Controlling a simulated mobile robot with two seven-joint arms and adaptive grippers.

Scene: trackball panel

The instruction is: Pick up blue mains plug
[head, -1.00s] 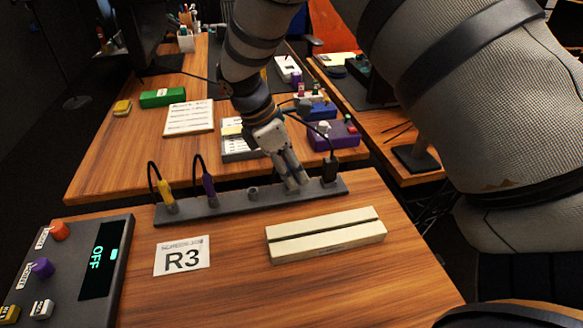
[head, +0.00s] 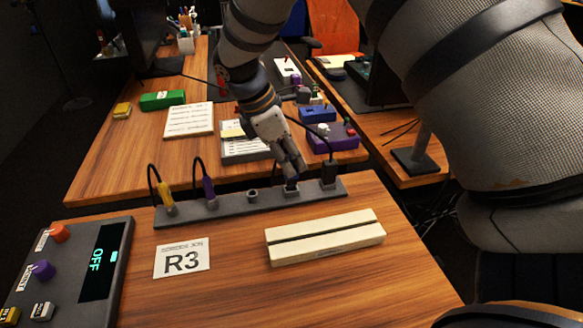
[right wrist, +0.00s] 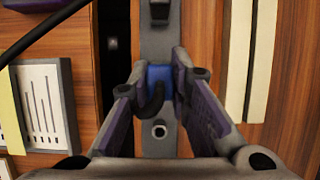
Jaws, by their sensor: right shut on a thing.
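My right gripper (head: 292,174) is just above the dark grey socket strip (head: 233,203), between an empty socket and the black plug. In the right wrist view its two fingers are closed on the blue mains plug (right wrist: 159,76), with a dark cord curving beside it. The head view mostly hides the blue plug behind the fingers, and I cannot tell whether it is clear of its socket. A yellow plug (head: 166,196), a purple plug (head: 209,191) and a black plug (head: 328,172) stand in the strip. My left gripper is not in view.
A cream slotted block (head: 325,238) and an R3 card (head: 182,258) lie in front of the strip. A control panel (head: 63,275) reading OFF is at the left. Behind the strip, a gap separates this table from another desk with a purple box (head: 334,137).

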